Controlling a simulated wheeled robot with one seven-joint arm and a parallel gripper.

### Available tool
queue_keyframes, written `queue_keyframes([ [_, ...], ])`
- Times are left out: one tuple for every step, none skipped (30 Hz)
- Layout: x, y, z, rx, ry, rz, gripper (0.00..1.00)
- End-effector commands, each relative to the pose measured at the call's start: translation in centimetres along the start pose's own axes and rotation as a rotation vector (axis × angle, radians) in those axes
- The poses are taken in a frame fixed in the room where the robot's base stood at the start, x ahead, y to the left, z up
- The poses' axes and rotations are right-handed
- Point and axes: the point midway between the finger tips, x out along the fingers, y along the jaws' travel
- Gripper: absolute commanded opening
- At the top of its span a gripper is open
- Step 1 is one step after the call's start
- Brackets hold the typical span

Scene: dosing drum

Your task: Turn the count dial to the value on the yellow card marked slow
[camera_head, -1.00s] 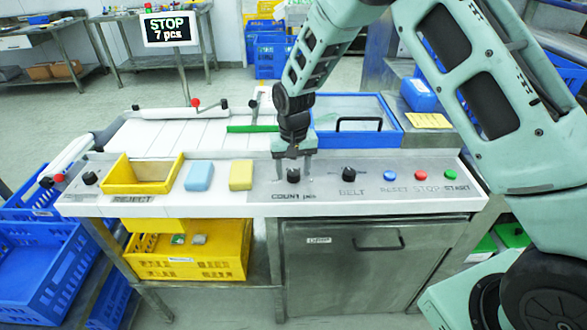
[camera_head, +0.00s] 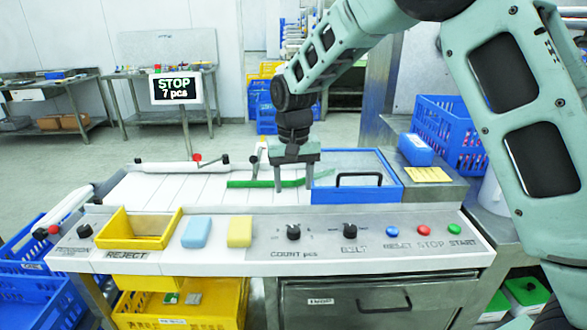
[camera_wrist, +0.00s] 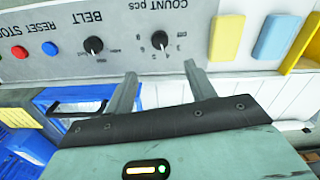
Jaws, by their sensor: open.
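The count dial (camera_head: 293,232) is a black knob on the grey panel, above the label COUNT pcs. It also shows in the wrist view (camera_wrist: 159,40), with small numbers around it. My gripper (camera_head: 293,188) is open and empty, above and behind the dial, fingers pointing down and apart from it. In the wrist view its fingertips (camera_wrist: 160,72) stand apart, with the dial beyond them. A yellow card (camera_head: 428,174) lies on the grey surface at the right; its writing is too small to read. The display (camera_head: 175,88) reads STOP, 7 pcs.
The belt dial (camera_head: 350,230) and blue, red and green buttons (camera_head: 424,230) are to the right. Blue (camera_head: 196,232) and yellow (camera_head: 240,232) blocks and a yellow reject bin (camera_head: 112,238) are to the left. A blue-framed lid with a handle (camera_head: 358,196) is behind the panel.

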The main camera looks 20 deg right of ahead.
Motion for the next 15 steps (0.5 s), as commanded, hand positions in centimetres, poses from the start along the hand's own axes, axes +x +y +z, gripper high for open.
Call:
queue_keyframes([
  [-1.0,0.0,-0.1,0.000,0.005,-0.002,0.55],
  [-1.4,0.0,-0.1,0.000,0.004,-0.001,0.55],
  [-2.0,0.0,-0.1,0.000,0.003,-0.001,0.55],
  [-2.4,0.0,-0.1,0.000,0.003,-0.001,0.55],
  [-2.7,0.0,-0.1,0.000,0.003,-0.001,0.55],
  [-3.1,0.0,-0.1,0.000,0.003,-0.001,0.55],
  [-3.4,0.0,0.0,0.000,0.002,0.000,0.55],
  [-3.5,0.0,0.0,0.000,0.002,0.000,0.55],
  [-3.7,0.0,0.0,0.000,0.002,0.000,0.55],
  [-3.8,0.0,0.0,0.000,0.002,0.000,0.55],
  [-3.9,0.0,0.0,0.000,0.001,0.000,0.55],
  [-3.9,0.0,0.0,0.000,0.001,0.000,0.55],
  [-3.9,0.0,0.0,0.000,0.001,0.000,0.55],
  [-4.0,0.0,0.0,0.000,0.000,0.000,0.55],
  [-4.0,0.0,0.0,0.000,0.000,0.000,0.55],
])
